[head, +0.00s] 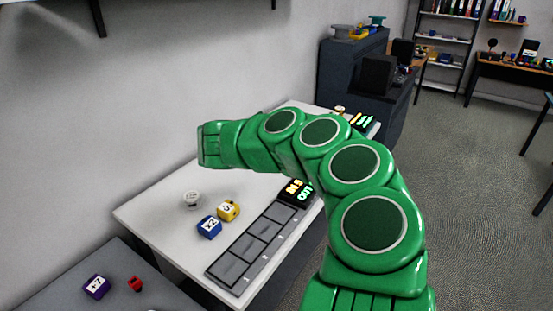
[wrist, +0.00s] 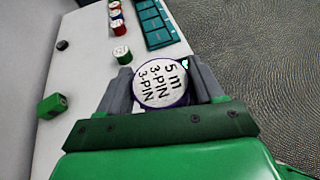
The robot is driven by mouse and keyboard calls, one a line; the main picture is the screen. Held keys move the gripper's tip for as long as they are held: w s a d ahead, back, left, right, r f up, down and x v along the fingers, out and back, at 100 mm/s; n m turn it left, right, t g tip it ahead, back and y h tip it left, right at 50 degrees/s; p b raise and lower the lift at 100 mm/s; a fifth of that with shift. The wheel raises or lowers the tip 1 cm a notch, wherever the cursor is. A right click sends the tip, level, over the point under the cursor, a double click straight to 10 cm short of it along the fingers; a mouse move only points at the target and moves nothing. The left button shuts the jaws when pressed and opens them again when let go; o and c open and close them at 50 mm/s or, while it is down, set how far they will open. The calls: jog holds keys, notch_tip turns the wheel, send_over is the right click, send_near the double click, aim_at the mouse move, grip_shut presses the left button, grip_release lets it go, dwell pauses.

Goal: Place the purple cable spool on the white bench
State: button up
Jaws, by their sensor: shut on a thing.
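The purple cable spool (wrist: 160,85) is in the wrist view, with a white round top marked "5 m 3-PIN 3-PIN" and a thin purple rim. My gripper (wrist: 163,88) is shut on it, one grey finger on each side. The white bench (head: 150,215) runs along the wall in the head view. It also shows in the wrist view (wrist: 85,75), beyond and to the left of the spool. The gap between spool and bench is hard to judge. My green arm hides part of the bench in the head view, where gripper and spool are not visible.
A purple cube (head: 96,287) and red piece (head: 135,284) lie on a grey surface. Left bench space is clear.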

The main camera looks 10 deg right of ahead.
notch_tip(320, 180, down, 7)
jog(key=shift+w+f, duration=1.5)
jog(key=shift+w, duration=0.75)
jog(key=shift+w+f, duration=1.55)
jog(key=shift+w, duration=0.7)
jog(key=shift+w+f, duration=1.5)
jog(key=shift+w, duration=0.75)
jog(key=shift+w+d+f, duration=0.1)
jog(key=shift+w+f, duration=0.15)
jog(key=shift+f, duration=1.55)
jog(key=shift+f, duration=0.1)
jog(key=o, duration=1.1)
